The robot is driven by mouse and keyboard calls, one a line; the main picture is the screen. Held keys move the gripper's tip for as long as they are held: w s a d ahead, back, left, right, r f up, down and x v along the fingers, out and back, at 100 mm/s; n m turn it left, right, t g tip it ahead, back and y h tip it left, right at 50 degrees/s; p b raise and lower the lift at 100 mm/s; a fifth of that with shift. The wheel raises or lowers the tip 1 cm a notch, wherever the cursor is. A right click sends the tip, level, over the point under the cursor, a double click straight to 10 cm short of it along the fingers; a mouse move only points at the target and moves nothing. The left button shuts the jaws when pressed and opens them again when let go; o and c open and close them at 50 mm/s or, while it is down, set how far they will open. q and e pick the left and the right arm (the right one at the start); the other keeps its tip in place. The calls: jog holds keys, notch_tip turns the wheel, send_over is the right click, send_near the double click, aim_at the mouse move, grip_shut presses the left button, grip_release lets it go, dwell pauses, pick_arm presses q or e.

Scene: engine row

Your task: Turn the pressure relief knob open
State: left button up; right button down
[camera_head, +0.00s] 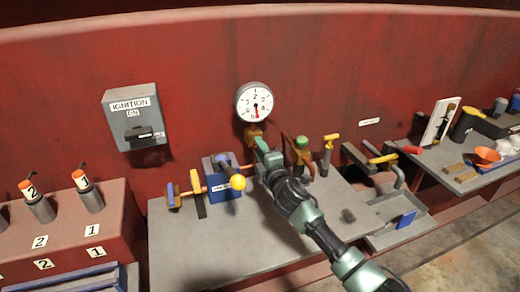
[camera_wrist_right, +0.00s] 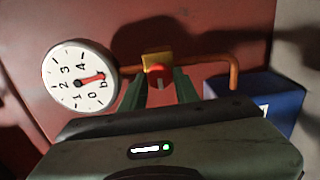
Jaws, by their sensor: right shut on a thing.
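The pressure relief knob is a small red knob (camera_wrist_right: 155,76) below a brass fitting (camera_wrist_right: 157,60) in the right wrist view. My right gripper (camera_wrist_right: 158,84) has its two green fingers on either side of the knob, shut on it. In the head view the brass fitting (camera_head: 254,132) shows below the white gauge, and my right gripper (camera_head: 260,146) reaches up to it and hides the knob. The round gauge (camera_head: 255,102) has a red needle pointing down; it also shows in the right wrist view (camera_wrist_right: 80,78). My left gripper is not in view.
A blue box (camera_head: 222,183) with a yellow-ended lever stands left of my right gripper on the grey bench (camera_head: 190,250). A green-topped part (camera_head: 301,143) and a yellow-handled part (camera_head: 330,142) stand close on the right. A grey ignition box (camera_head: 133,115) hangs on the red wall.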

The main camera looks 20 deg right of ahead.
jog(key=c, duration=1.1)
grip_release()
jog(key=shift+o, duration=0.2)
jog(key=s+b, duration=0.1)
jog(key=s, duration=0.6)
jog(key=shift+s, duration=0.4)
jog(key=shift+d, duration=0.15)
